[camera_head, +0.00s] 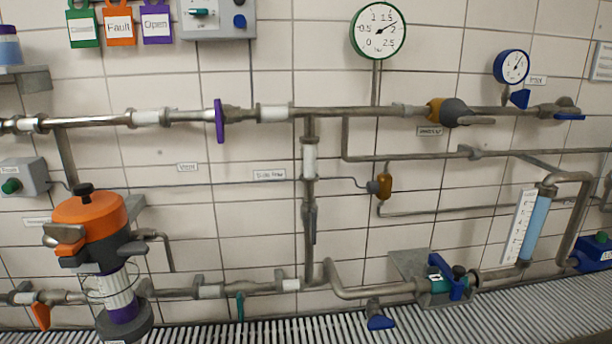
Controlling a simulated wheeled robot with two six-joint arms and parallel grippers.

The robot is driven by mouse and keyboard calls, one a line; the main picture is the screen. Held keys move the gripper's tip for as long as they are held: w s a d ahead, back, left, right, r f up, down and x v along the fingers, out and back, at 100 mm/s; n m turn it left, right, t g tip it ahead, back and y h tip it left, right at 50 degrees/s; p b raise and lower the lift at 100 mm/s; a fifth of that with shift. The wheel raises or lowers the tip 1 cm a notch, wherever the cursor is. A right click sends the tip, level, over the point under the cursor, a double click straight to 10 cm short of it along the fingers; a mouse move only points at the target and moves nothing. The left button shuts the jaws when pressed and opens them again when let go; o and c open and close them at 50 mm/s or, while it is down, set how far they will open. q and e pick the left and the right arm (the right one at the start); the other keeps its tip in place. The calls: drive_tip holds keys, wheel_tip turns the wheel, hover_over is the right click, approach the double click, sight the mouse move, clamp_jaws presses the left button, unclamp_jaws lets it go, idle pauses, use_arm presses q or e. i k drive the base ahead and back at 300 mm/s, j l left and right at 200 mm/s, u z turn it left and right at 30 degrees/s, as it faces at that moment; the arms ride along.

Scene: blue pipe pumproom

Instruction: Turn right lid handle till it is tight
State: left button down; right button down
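A vessel with an orange lid (90,212) and a black knob on top stands at the lower left. An orange handle (68,246) sticks out at the left of its dark collar, and a grey clamp-like part (133,247) sits at the right. A teal fitting (440,286) sits in the lower pipe at the right, with a blue handle (457,283) and a dark knob on it. I cannot tell which part is the right lid handle, or whether any lid is tight. Neither of my grippers is in view.
A ribbed grating (300,330) runs along the bottom. A blue level tube (535,230) stands at the right.

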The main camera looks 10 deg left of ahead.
sight(64, 233)
drive_tip(key=u, duration=1.55)
